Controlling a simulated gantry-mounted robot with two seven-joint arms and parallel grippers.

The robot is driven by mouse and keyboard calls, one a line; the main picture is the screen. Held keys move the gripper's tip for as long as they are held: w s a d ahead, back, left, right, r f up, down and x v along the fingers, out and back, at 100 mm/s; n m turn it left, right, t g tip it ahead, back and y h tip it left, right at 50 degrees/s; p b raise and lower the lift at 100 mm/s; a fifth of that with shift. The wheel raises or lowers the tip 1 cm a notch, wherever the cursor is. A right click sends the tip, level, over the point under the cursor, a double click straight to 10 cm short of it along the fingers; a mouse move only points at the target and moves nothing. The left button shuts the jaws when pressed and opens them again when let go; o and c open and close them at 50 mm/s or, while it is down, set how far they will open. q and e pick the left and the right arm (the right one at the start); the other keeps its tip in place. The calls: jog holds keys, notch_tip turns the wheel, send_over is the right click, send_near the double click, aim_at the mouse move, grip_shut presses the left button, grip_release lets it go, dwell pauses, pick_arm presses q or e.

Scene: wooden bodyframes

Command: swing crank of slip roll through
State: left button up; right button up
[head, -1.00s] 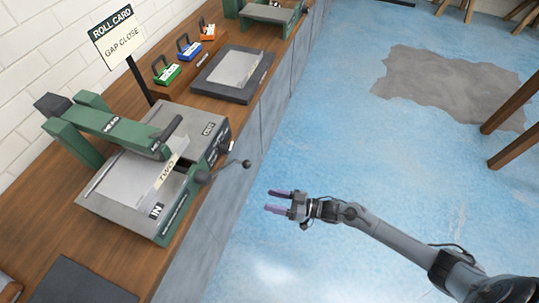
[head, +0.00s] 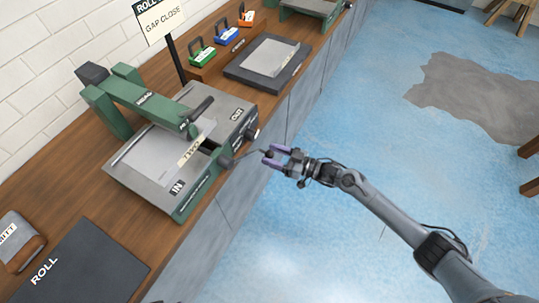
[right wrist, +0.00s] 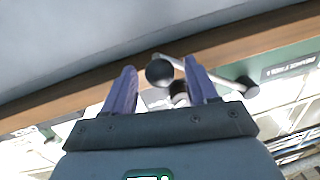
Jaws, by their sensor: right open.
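The green and grey slip roll (head: 150,178) stands on the wooden bench, with its IN side toward the near end and OUT toward the far end. A metal sheet tagged TWO lies on it. Its crank (head: 245,155) sticks out over the bench front and ends in a dark ball knob (right wrist: 159,72). My right gripper (head: 272,157) is open at the crank's outer end. In the right wrist view the knob shows between the two purple fingers (right wrist: 160,88), with no clear grip on it. My left gripper is not in view.
A dark mat marked ROLL (head: 75,265) and a grey block (head: 18,240) lie at the bench's near end. Farther along are a dark tray with a sheet (head: 240,80) and coloured padlocks (head: 202,55). The blue floor beside the bench is open.

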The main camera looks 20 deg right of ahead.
jog(key=shift+x, duration=0.8)
grip_shut()
